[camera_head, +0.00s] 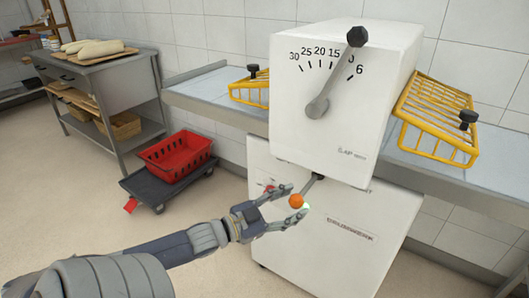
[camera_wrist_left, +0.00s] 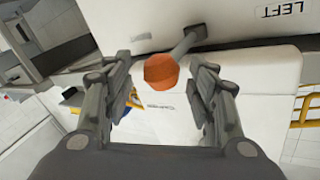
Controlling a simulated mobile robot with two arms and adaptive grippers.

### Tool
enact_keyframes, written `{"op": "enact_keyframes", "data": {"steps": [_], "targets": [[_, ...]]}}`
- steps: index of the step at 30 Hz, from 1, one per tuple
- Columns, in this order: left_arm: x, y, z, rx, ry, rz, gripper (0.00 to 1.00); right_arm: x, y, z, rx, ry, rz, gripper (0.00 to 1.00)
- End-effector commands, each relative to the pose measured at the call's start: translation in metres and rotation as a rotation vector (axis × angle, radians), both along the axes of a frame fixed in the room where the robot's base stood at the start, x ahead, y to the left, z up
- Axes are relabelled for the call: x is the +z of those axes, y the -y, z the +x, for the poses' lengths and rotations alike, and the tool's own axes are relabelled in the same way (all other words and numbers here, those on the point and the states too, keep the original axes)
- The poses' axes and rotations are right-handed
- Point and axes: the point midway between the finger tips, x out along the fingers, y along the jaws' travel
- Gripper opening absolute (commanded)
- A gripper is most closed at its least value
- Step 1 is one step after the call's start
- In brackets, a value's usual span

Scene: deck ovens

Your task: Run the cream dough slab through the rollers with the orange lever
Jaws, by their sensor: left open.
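The orange lever knob (camera_head: 296,201) sits at the end of a short dark rod under the front of the white roller machine (camera_head: 345,85). My left gripper (camera_head: 299,198) is open, its fingers on either side of the knob. In the left wrist view the orange knob (camera_wrist_left: 161,71) shows between the open fingers, towards their tips; I cannot tell whether they touch it. A grey thickness lever (camera_head: 318,105) with a black knob is on the machine's front dial. I see no cream dough slab on the visible parts of the belts. My right gripper is not in view.
Yellow wire guards (camera_head: 437,120) stand over the grey side tables, left and right of the machine. A red crate (camera_head: 177,157) on a dark dolly is on the floor at left. A grey table (camera_head: 85,65) with pale loaves on a board stands further back.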

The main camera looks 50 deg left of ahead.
Motion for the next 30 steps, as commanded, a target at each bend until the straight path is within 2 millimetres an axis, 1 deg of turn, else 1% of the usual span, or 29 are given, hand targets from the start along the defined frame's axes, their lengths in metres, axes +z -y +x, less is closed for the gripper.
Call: {"op": "enact_keyframes", "data": {"steps": [3,12,18,24,30], "targets": [[-0.002,-0.004,-0.018,0.001,-0.004,0.000,0.52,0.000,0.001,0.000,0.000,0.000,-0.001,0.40],[-0.002,-0.014,-0.061,0.000,-0.004,0.001,0.52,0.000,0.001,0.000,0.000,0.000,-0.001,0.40],[-0.001,-0.019,-0.083,-0.001,-0.003,0.000,0.52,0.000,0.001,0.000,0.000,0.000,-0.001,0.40],[0.000,-0.021,-0.093,-0.002,0.000,0.000,0.52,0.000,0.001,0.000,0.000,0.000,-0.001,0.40],[0.000,-0.022,-0.094,-0.004,0.001,0.000,0.52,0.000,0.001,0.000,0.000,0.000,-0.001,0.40]]}}
